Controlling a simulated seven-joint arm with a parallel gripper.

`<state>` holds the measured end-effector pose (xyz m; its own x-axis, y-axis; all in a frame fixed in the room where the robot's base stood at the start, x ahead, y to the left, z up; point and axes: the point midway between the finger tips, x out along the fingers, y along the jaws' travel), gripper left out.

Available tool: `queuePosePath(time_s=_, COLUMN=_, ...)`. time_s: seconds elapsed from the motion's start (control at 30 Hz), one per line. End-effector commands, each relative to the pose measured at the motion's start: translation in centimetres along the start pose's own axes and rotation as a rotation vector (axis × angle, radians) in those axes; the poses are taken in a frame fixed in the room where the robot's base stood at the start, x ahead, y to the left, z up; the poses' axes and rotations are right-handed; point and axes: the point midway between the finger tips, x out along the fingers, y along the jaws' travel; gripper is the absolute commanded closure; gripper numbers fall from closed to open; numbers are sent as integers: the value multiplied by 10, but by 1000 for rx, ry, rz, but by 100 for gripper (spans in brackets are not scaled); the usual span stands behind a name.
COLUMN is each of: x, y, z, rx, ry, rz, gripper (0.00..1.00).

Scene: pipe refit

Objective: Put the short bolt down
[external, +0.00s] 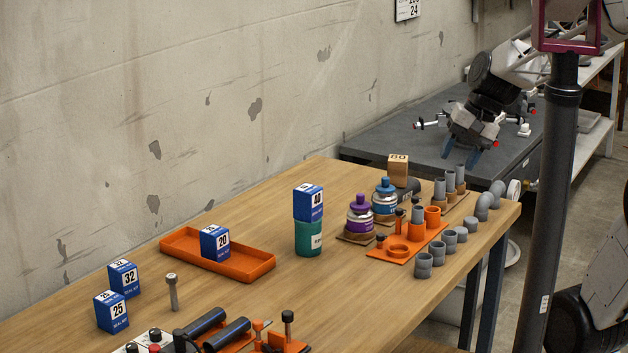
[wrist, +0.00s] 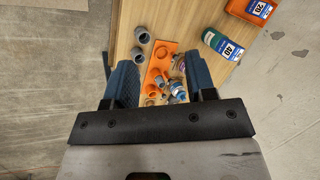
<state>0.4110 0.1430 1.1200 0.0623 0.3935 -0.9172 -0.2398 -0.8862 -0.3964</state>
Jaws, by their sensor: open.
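My gripper (external: 461,158) is at the far end of the bench, above and beyond its back edge, with its blue fingers pointing down. In the wrist view my gripper (wrist: 162,76) is open, its fingers wide apart with nothing held between them. An orange rack (external: 391,257) holds upright black-headed bolts, the lowest of them a small bolt (external: 381,241) at its left edge. A grey bolt (external: 173,292) stands upright, head up, on the open wood near the left. I cannot tell for certain which one is the short bolt.
The wooden bench (external: 345,285) has free room in its middle. An orange tray (external: 250,267) holds a blue box. A teal can (external: 309,238) with a box on top, purple-capped jar (external: 360,214) and several grey pipe fittings (external: 423,265) stand around. Black pipes (external: 226,335) lie in front.

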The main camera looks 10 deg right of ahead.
Motion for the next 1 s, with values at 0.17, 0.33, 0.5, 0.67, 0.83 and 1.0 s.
queuePosePath(time_s=0.17, x=-39, y=66, z=22, rx=-125, ry=112, rz=146, gripper=49)
queuePosePath(time_s=0.33, x=-64, y=114, z=42, rx=-217, ry=182, rz=282, gripper=49)
queuePosePath(time_s=0.5, x=-78, y=140, z=54, rx=-266, ry=214, rz=365, gripper=49)
queuePosePath(time_s=0.67, x=-80, y=147, z=57, rx=-279, ry=221, rz=389, gripper=49)
queuePosePath(time_s=0.83, x=-80, y=146, z=57, rx=-280, ry=221, rz=389, gripper=49)
queuePosePath(time_s=1.0, x=-80, y=146, z=57, rx=-279, ry=221, rz=388, gripper=49)
